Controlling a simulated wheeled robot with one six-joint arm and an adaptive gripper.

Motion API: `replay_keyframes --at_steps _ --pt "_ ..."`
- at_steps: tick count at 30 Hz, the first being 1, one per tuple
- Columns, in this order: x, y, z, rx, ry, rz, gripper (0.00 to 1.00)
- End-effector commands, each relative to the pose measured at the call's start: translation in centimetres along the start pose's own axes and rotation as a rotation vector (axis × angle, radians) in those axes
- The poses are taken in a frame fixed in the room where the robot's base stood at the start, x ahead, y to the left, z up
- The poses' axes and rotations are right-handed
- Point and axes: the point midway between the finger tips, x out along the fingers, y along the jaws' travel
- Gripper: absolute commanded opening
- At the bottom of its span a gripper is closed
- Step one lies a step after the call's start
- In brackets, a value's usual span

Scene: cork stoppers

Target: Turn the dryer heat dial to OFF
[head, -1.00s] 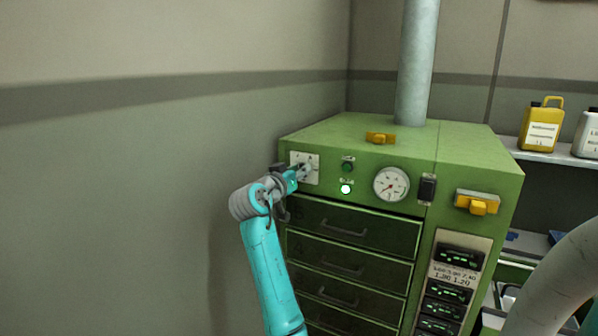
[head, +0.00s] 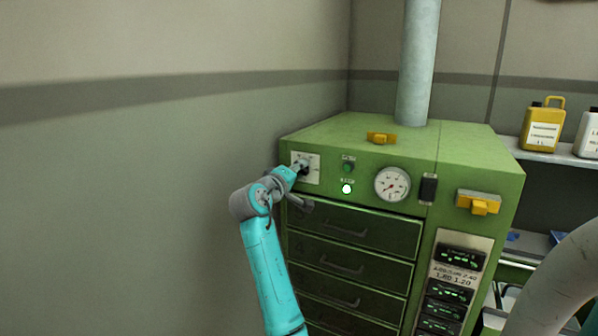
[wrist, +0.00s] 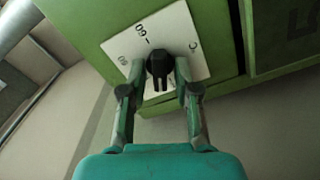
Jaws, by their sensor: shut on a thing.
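The heat dial is a black knob (wrist: 159,67) on a white marked plate (wrist: 181,32) at the upper left of the green dryer's front (head: 432,160). The plate also shows in the head view (head: 313,176). My gripper (wrist: 159,88) is at the dial with one finger on each side, shut on the knob. In the head view my gripper (head: 300,168) covers much of the dial. The marks on the plate are partly hidden and too blurred to read surely, so I cannot tell the dial's setting.
Several drawers (head: 345,243) with handles lie below. A grey wall (head: 130,200) stands close on the left.

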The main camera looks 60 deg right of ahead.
Motion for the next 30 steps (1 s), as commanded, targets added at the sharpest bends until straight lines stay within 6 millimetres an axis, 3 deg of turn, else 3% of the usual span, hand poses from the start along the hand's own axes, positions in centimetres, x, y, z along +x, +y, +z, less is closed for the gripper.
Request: replay_keyframes --at_steps 15,30 --pt "-0.05 -0.24 -0.04 -0.363 0.002 -0.001 0.00" --pt "-0.06 -0.29 -0.03 -0.446 0.002 -0.002 0.00"
